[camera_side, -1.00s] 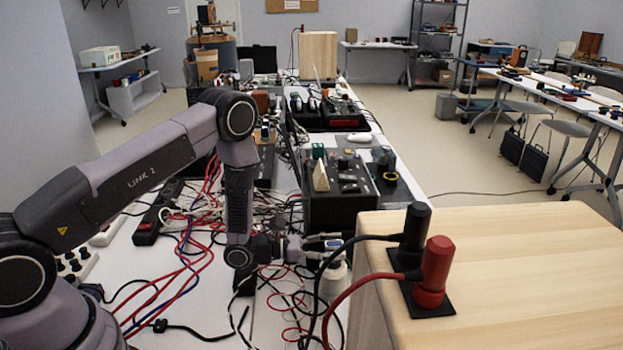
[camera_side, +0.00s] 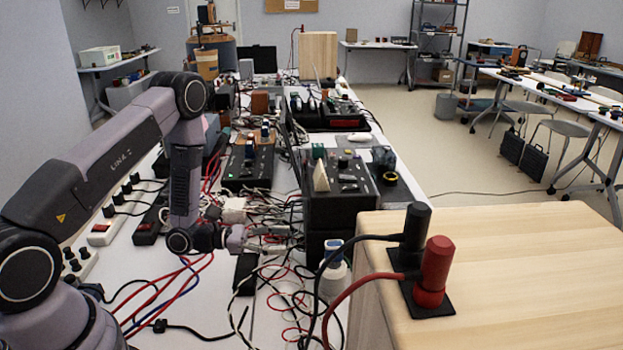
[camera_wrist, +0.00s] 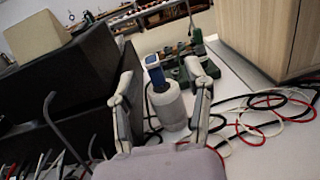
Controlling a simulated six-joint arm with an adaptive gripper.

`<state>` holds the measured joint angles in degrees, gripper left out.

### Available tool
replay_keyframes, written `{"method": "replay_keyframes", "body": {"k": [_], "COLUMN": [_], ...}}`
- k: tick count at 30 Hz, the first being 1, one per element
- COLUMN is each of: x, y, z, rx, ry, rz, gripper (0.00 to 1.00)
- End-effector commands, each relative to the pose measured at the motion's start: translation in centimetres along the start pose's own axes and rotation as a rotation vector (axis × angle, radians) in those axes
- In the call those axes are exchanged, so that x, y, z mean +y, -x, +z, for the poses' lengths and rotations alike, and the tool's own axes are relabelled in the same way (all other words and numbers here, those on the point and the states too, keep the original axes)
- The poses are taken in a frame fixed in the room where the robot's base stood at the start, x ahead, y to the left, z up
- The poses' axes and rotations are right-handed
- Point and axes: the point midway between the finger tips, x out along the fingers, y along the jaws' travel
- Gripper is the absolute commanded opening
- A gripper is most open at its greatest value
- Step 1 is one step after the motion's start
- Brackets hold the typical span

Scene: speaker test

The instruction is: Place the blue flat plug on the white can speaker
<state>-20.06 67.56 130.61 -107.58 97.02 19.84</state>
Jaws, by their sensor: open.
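The white can speaker (camera_side: 333,279) stands upright beside the dark equipment box, near the wooden box's left side. It also shows in the wrist view (camera_wrist: 169,108). The blue flat plug (camera_wrist: 156,74), blue with a pale top, sits upright on top of the can and appears to touch it. In the side view the plug (camera_side: 333,250) shows above the can. My gripper (camera_side: 283,240) is open and empty, left of the plug and apart from it. In the wrist view my gripper's fingers (camera_wrist: 164,88) are spread, with the can and plug seen between and beyond them.
A dark equipment box (camera_side: 340,195) stands behind the can. A wooden box (camera_side: 520,245) with black and red plugs is at the right. Tangled cables (camera_side: 275,275) cover the table around my gripper. Bare white table (camera_side: 215,310) shows at the front.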

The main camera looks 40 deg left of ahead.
Motion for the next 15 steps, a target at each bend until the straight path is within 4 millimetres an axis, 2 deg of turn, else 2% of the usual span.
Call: {"method": "replay_keyframes", "body": {"k": [1, 3, 6, 9, 12, 15], "x": [-0.7, -2.4, -5.9, -9.6, -12.9, -15.2], "y": [-0.7, -1.4, -1.4, -0.2, 2.0, 4.8], "z": [2.5, 6.1, 11.2, 14.9, 17.5, 19.2], "rx": [-0.017, -0.032, -0.027, 0.012, 0.082, 0.181], "ry": [-0.046, -0.123, -0.264, -0.431, -0.621, -0.835], "rz": [-0.078, -0.221, -0.457, -0.682, -0.886, -1.062], "gripper": [0.5, 0.5, 0.5, 0.5, 0.5, 0.5]}}
